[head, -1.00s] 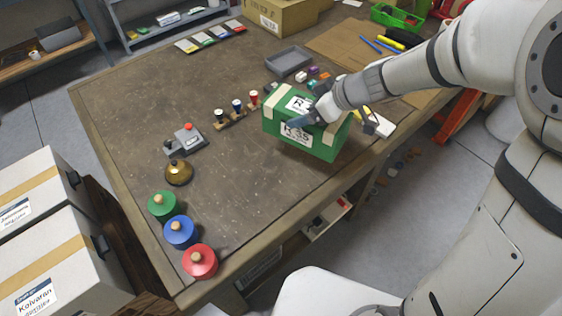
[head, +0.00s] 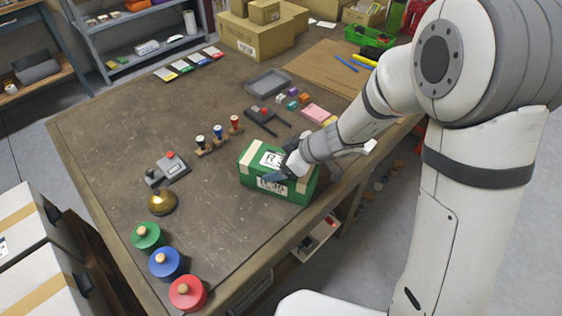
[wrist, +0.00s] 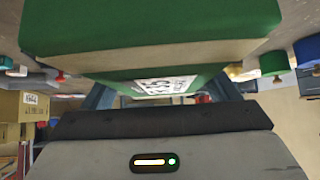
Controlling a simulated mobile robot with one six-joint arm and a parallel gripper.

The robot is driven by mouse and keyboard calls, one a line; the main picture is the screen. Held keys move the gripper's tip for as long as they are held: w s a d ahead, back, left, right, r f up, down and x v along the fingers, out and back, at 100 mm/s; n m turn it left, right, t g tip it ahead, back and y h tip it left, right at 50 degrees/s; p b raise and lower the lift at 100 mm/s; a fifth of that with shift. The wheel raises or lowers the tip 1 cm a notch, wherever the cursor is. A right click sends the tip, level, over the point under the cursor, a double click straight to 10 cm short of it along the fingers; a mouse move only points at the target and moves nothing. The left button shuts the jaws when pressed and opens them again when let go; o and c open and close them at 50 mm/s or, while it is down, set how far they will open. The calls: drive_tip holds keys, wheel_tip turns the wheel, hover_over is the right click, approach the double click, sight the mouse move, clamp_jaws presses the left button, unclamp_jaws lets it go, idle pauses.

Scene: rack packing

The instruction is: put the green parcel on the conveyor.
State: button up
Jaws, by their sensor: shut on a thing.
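The green parcel (head: 302,194), with cream tape and white labels, is over the worktable near its right edge in the head view. I cannot tell whether its underside touches the table. My gripper (head: 284,173) is shut on it from above right, with a blue-grey finger along its labelled side. In the wrist view the parcel (wrist: 150,24) fills the top middle, between the fingers of my gripper (wrist: 163,92). I cannot make out a conveyor in either view.
The worktable (head: 120,120) has bare room at its left and middle. Stamps (head: 218,132), a grey device (head: 168,168), a brass bell (head: 162,202) and green, blue and red round pots (head: 166,263) stand left of the parcel. White boxes (head: 30,255) stand at lower left.

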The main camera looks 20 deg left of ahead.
drive_tip(key=shift+f+b, duration=0.1)
drive_tip(key=shift+b, duration=0.25)
drive_tip(key=o, duration=1.3)
drive_tip(key=shift+r+p, duration=0.2)
drive_tip(key=shift+p, duration=0.15)
drive_tip(key=shift+d+r, duration=0.25)
drive_tip(key=v, duration=1.1)
drive_tip(key=shift+d, duration=0.1)
